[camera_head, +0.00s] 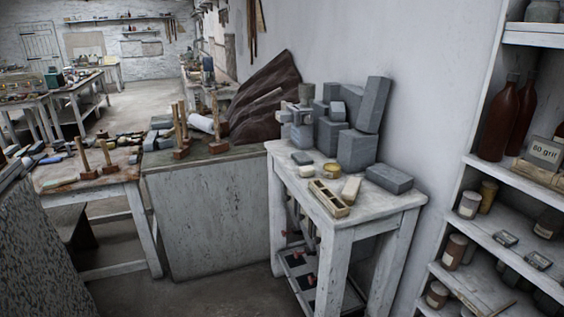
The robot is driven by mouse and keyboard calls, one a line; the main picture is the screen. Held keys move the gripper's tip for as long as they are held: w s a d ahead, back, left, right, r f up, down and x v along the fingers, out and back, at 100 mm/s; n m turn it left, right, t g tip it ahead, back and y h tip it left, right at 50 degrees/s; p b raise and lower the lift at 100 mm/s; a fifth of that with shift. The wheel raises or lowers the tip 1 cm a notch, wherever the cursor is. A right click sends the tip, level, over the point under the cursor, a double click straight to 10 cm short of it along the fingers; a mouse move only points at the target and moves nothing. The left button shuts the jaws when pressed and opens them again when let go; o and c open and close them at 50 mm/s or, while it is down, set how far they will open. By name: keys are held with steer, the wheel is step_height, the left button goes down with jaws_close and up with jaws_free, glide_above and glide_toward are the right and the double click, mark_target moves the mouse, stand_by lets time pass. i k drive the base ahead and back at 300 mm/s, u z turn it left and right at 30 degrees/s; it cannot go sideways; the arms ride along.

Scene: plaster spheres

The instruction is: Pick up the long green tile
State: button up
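I cannot make out a long green tile for certain in the head view. A small flat dark grey-green piece (302,158) lies on the white wooden table (385,205), near its left edge. It looks short rather than long. A small green box-like thing (52,75) stands on a far table at the left, too small to tell more. My gripper is not in view.
Grey blocks (357,150) are stacked at the back of the white table. In front are a yellow round piece (331,172), a cream block (350,189) and a compartmented wooden tray (329,199). A shelf unit (500,170) stands right. Bare floor (200,296) shows at lower left.

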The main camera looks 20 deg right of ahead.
mark_target(301, 157)
steer(key=u, duration=0.45)
steer(key=i, duration=1)
steer(key=u, duration=0.1)
steer(key=k, duration=0.95)
steer(key=z, duration=0.15)
steer(key=i, duration=0.35)
